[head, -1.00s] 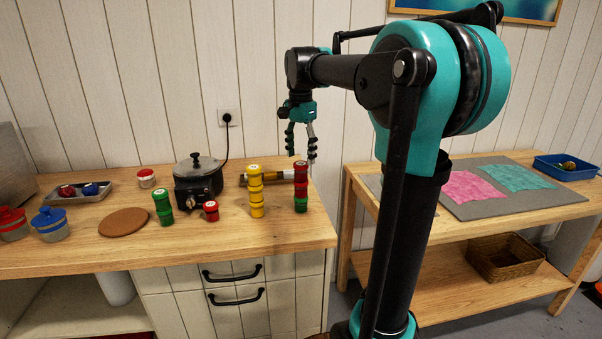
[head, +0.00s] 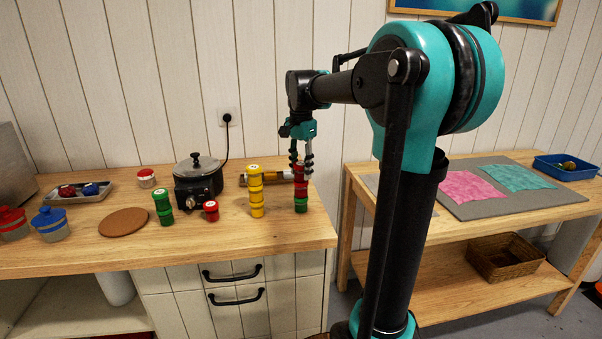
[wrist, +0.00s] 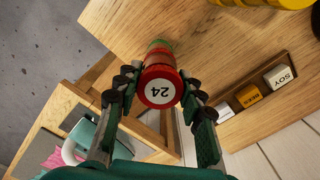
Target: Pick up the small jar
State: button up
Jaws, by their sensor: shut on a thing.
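A stack of small jars (head: 301,190), red above and green at the bottom, stands upright near the right end of the wooden counter. My gripper (head: 301,167) reaches down from above and its fingers are around the top red jar. In the wrist view the top red jar (wrist: 160,90), with a white lid label reading 24, sits between the two fingers of my gripper (wrist: 158,85). The fingers are shut on its sides. The green jar (wrist: 159,44) below shows only in part.
A yellow jar stack (head: 256,190) stands just left. A low red jar (head: 211,211), a green stack (head: 163,206) and a black pot (head: 198,180) are further left. A wooden block holder (wrist: 252,98) lies behind the stack. The counter front is mostly clear.

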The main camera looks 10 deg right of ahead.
jog(key=c, duration=0.3)
jog(key=shift+r, duration=0.1)
